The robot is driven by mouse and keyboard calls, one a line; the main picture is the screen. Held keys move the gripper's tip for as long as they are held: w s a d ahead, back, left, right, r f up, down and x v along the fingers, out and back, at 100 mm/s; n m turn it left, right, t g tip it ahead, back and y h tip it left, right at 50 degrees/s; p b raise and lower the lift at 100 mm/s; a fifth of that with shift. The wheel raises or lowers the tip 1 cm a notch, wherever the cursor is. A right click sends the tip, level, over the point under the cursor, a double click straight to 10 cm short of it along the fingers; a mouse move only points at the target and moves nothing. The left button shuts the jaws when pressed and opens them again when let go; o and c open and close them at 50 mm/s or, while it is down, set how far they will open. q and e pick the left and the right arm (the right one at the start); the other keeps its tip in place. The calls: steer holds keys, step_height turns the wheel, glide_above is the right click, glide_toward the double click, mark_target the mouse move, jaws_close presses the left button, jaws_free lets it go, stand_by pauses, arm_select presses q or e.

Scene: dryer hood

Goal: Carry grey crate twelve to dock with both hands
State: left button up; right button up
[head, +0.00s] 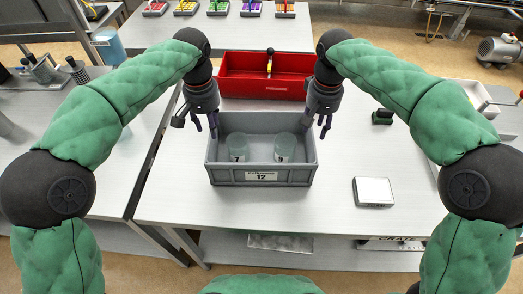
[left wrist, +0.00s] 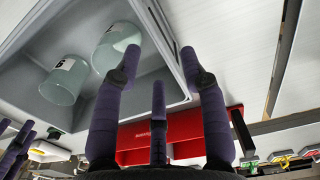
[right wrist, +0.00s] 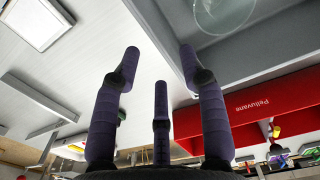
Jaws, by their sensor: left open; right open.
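The grey crate (head: 262,177), labelled 12, stands on the white table with two translucent cups inside, one marked 7 (head: 237,148) and the other (head: 285,148) with a label too small to read surely. My left gripper (head: 205,128) is open at the crate's left wall. In the left wrist view its fingers (left wrist: 160,53) appear on either side of the crate rim (left wrist: 165,45). Contact cannot be told. I cannot make out which place is the dock.
A red bin (head: 232,83) stands close behind the crate. A white box (head: 373,192) and a small dark green object (head: 382,116) lie to the right. Free tabletop (head: 172,190) lies left of the crate.

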arm_select(q)
glide_above(217, 157)
step_height(217, 157, down, 10)
steer(key=shift+f, duration=0.15)
arm_select(e)
step_height(217, 157, down, 10)
steer(key=shift+f, duration=0.15)
arm_select(q)
jaws_close()
arm_select(e)
jaws_close()
